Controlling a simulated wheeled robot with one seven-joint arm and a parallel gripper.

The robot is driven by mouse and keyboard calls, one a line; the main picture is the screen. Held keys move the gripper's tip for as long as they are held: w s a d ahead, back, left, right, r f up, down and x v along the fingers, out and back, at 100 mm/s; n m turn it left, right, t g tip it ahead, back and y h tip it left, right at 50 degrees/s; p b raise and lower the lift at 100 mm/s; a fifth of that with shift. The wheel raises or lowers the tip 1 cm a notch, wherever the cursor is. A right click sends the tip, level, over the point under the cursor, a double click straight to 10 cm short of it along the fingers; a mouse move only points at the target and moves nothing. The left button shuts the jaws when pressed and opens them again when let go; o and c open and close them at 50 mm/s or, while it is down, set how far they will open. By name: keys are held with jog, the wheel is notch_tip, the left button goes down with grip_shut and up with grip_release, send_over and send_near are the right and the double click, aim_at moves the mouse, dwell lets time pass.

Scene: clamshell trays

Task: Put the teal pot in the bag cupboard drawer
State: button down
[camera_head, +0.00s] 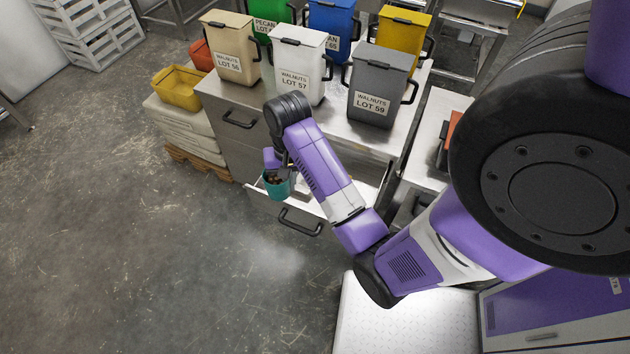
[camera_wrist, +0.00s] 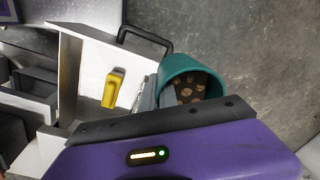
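The teal pot (camera_head: 277,188) is upright at the end of my arm, over the left front part of the open drawer (camera_head: 312,208). In the wrist view the pot (camera_wrist: 165,72) shows brown round pieces inside, and its lower part is hidden behind my gripper's body. My gripper (camera_head: 284,168) is at the pot's rim and appears shut on it, though the fingertips are mostly hidden. In the wrist view the drawer (camera_wrist: 92,62) has a white interior and a dark handle, and the pot is close beside its front edge.
A yellow object (camera_wrist: 113,88) lies in the drawer. Lidded bins, among them a white one (camera_head: 300,68) and a grey one (camera_head: 377,88), stand on the cupboard top (camera_head: 335,128). Sacks with a yellow crate (camera_head: 178,88) stand at the left. The floor in front is clear.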

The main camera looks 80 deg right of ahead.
jog(key=s+d+m, duration=0.4)
jog(key=s+d, duration=0.1)
jog(key=s, duration=0.4)
jog(key=shift+m, duration=0.3)
notch_tip(320, 180, down, 15)
jog(key=shift+d+r, duration=0.1)
jog(key=shift+f+b, duration=0.3)
jog(key=shift+f, duration=2.05)
jog(key=shift+f, duration=0.15)
jog(key=c, duration=1.7)
grip_release()
jog(key=r, duration=1.2)
jog(key=shift+s+r+p, duration=0.15)
jog(key=shift+s+p, duration=0.15)
jog(key=shift+p, duration=0.1)
